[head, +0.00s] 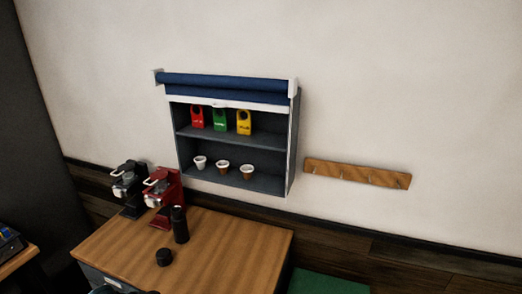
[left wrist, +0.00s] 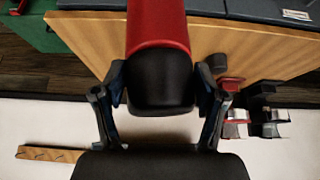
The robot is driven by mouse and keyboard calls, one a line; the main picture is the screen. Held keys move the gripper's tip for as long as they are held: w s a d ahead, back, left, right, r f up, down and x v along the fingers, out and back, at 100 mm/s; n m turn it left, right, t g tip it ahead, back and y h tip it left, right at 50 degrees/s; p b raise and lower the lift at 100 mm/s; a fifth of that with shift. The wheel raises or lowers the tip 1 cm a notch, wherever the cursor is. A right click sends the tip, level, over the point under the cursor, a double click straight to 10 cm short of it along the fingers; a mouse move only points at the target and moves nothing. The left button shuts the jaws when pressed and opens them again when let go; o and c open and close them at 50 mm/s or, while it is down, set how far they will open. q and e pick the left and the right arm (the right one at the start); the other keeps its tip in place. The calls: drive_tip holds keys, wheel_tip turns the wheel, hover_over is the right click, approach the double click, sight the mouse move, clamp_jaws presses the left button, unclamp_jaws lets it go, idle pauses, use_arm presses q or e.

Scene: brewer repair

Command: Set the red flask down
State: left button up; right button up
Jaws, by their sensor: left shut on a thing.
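In the left wrist view the red flask (left wrist: 158,25) with its black lid (left wrist: 160,82) is between the two fingers of my left gripper (left wrist: 162,88). The fingers are shut on it near the lid. The flask's far end is cut off by the picture's edge. The wooden table (left wrist: 85,40) shows behind it; I cannot tell whether the flask touches it. The red flask does not show in the head view, where the table (head: 235,250) is partly visible. My right gripper is in neither view.
A black flask (head: 180,225) and a black round piece (head: 163,257) stand on the table. A black brewer (head: 130,190) and a red brewer (head: 163,195) stand at its back left. A wall cabinet (head: 235,150) and a hook rail (head: 357,173) are above. The table's right part is clear.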

use_arm(q)
drive_tip(key=d+f+n+y+b, duration=0.1)
drive_tip(key=d+f, duration=0.5)
drive_tip(key=d, duration=0.6)
drive_tip(key=shift+s+d+f+n+b, duration=0.2)
drive_tip(key=shift+d+n+b, duration=0.15)
drive_tip(key=shift+n+b, duration=0.55)
drive_tip(key=shift+s+d+n+y, duration=0.1)
drive_tip(key=shift+d+n+y, duration=0.3)
drive_tip(key=shift+d, duration=0.1)
